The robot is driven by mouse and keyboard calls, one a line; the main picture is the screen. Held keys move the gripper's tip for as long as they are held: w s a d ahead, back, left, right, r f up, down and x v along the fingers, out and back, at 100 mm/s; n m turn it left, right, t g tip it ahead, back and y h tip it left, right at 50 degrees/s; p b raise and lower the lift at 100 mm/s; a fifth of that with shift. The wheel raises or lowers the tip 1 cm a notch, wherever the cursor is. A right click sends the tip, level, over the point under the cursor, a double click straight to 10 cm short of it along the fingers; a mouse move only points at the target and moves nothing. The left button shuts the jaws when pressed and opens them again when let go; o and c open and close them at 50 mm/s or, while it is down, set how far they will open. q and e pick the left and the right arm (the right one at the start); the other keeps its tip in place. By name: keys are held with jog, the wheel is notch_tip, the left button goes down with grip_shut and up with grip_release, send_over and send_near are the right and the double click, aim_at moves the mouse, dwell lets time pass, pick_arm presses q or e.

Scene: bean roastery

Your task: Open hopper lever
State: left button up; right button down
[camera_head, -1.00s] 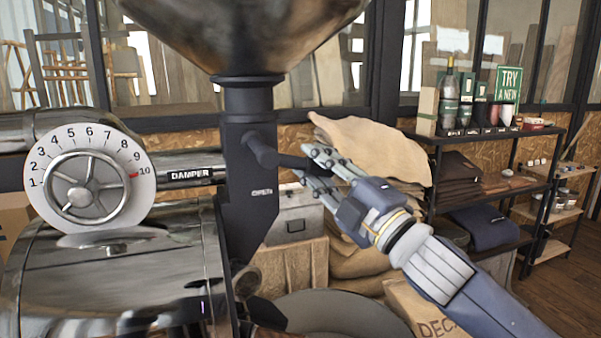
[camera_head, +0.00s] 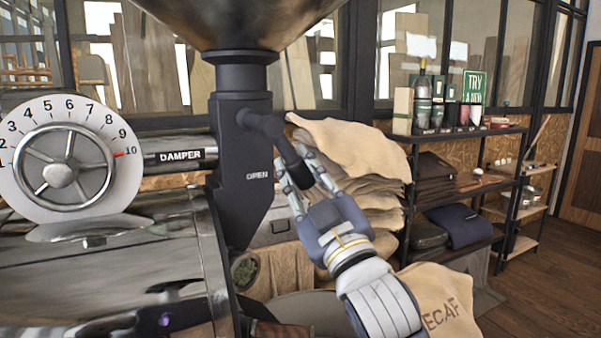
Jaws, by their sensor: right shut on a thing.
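The hopper (camera_head: 240,20) is a dark metal funnel at the top. A black neck and chute (camera_head: 236,140) marked "OPEN" run down below it. The hopper lever (camera_head: 278,133) is a black rod on the right side of this neck, slanting down to the right. My right gripper (camera_head: 296,172) is shut on the lever's lower end, with a finger on each side of it. The "OPEN" marking is just left of the gripper. My left gripper is not in view.
A damper dial (camera_head: 66,168) stands left of the chute above a metal drum housing (camera_head: 110,265). Stacked burlap sacks (camera_head: 350,150) are close behind my right gripper. A black shelf (camera_head: 465,185) with goods stands at the right. Wooden floor at the far right is clear.

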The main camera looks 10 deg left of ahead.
jog(key=shift+s+a+f+m, duration=0.1)
jog(key=shift+a+m, duration=0.05)
jog(key=shift+m, duration=0.25)
jog(key=c, duration=1.3)
grip_release()
jog(key=v, duration=1.2)
jog(key=shift+s+a, duration=0.1)
jog(key=shift+a, duration=0.05)
